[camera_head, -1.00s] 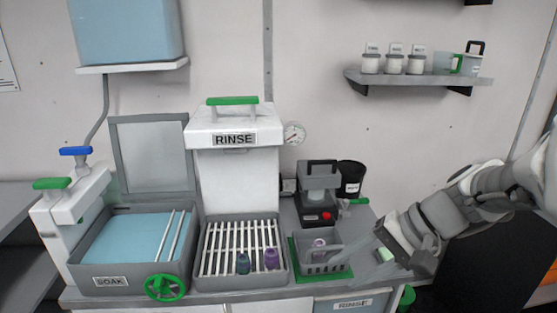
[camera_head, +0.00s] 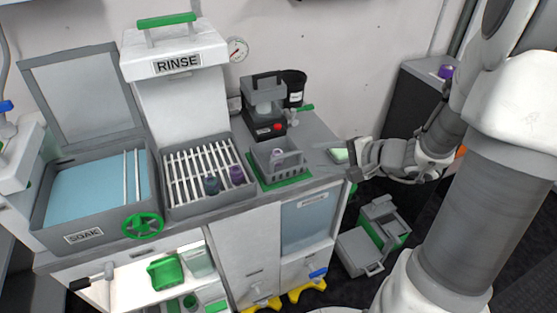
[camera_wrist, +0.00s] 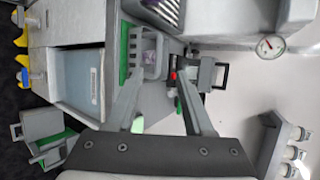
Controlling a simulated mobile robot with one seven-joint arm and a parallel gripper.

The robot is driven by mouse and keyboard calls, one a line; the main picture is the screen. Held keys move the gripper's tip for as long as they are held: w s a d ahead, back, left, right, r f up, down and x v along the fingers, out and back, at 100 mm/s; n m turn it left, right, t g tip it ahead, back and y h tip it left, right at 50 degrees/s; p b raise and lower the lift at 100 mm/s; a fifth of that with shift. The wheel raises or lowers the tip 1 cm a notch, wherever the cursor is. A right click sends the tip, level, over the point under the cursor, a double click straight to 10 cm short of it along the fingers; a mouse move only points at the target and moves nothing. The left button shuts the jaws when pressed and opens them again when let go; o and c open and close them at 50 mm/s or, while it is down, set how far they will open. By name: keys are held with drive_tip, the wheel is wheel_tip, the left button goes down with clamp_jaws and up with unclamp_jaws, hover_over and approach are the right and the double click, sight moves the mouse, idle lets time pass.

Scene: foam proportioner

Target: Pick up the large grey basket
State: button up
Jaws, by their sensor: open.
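A grey slotted basket (camera_head: 291,163) stands on a green mat at the right of the counter, with a small purple-capped bottle (camera_head: 277,155) inside. In the wrist view the basket (camera_wrist: 153,72) appears sideways, ahead of the fingertips and closer to the left finger. My gripper (camera_head: 328,149) is open and empty over the counter's right end, to the right of the basket and apart from it. Its two fingers also show in the wrist view (camera_wrist: 160,85). I cannot tell its exact height above the counter.
A grey device with a red button (camera_head: 264,118) stands behind the basket. The slatted rinse tray (camera_head: 205,205) with two bottles is to its left. A pale green block (camera_head: 339,155) lies by my fingers. Grey boxes (camera_head: 360,254) stand on the floor at right.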

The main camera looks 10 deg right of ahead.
approach(281, 158)
drive_tip(key=x, duration=0.3)
drive_tip(key=shift+x, duration=2.7)
clamp_jaws()
